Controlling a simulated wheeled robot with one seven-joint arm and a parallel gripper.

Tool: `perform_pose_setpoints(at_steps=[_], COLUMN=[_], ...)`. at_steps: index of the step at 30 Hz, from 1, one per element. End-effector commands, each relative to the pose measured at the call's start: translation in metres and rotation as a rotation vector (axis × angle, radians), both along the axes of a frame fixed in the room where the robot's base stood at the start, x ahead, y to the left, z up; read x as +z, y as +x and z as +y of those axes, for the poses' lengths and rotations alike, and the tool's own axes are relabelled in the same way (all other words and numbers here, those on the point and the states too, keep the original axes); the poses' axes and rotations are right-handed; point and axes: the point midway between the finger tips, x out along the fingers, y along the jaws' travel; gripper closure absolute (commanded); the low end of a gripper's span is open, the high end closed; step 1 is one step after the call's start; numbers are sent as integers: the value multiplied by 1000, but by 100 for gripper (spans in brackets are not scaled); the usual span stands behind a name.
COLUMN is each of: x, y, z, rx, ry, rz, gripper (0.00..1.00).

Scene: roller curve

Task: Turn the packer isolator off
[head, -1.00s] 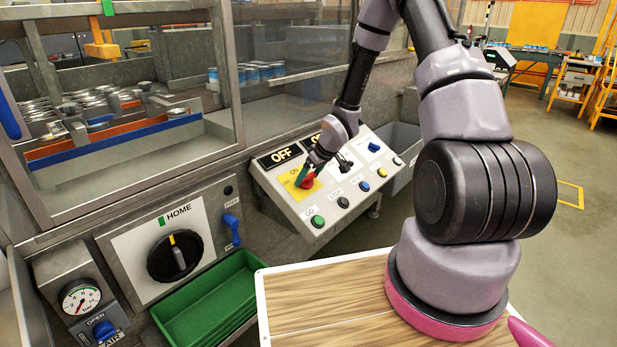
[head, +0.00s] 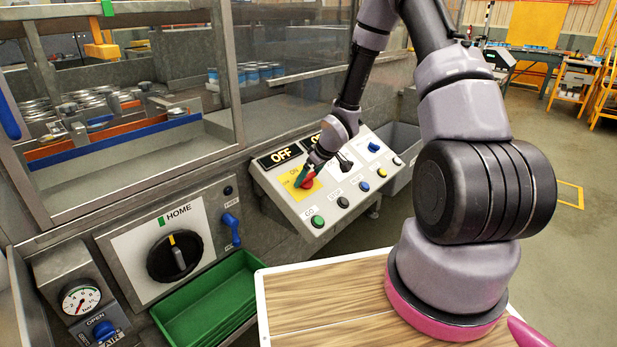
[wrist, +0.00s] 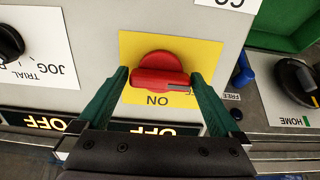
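The packer isolator appears to be the red rotary knob (wrist: 160,76) on a yellow plate (wrist: 210,52) of the sloped control panel. It also shows in the head view (head: 309,183). An ON label reads upside down by the knob in the wrist view; lettering to its right is mostly hidden by a finger. A pale mark on the knob's bar points right there. My gripper (wrist: 159,76) is open, its green fingers on either side of the knob, with narrow gaps seeming to show. Whether either finger touches it is unclear.
Lit displays (head: 281,156) above the knob read OFF; one is partly hidden by my gripper. Several push buttons, including green GO (head: 318,221), line the panel's lower edge. A HOME selector (head: 175,256) and green tray (head: 208,300) lie left. Glazed guarding stands behind.

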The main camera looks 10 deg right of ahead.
Motion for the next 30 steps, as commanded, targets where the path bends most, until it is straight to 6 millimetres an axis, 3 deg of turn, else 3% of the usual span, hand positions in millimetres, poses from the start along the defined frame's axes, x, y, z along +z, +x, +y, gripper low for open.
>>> perform_pose_setpoints(at_steps=[5, 15, 21, 30], x=[15, 74, 89, 93], y=[-5, -33, -41, -44], z=[-5, -27, -31, -32], rx=[-2, -4, -1, 1], ry=[1, -1, 1, 0], rz=[-3, -4, -2, 0], gripper=[0, 0, 0, 0])
